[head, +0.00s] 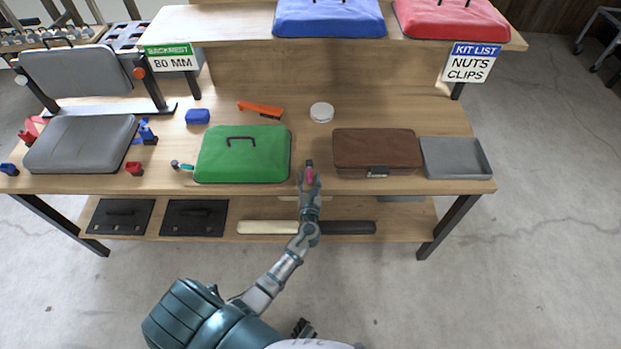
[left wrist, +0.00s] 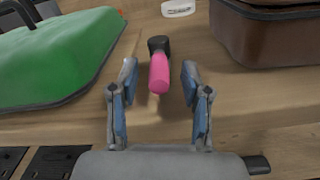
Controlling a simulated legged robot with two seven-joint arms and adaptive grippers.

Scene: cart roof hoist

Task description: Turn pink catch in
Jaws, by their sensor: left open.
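The pink catch (head: 309,176) is at the table's front, just right of the green padded lid (head: 242,154). In the left wrist view the pink catch (left wrist: 159,74) has a pink handle pointing toward me and a black head on its far end. My left gripper (head: 309,184) reaches it from the front. In the left wrist view its two fingers (left wrist: 159,80) are spread on either side of the pink handle, with a gap on both sides. My right gripper is not clearly shown.
A brown case (head: 376,150) stands close on the right, with a grey tray (head: 456,157) beyond it. A teal-handled catch (head: 182,165) lies left of the green lid. An orange brush (head: 260,109) and a white round tin (head: 321,112) lie behind.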

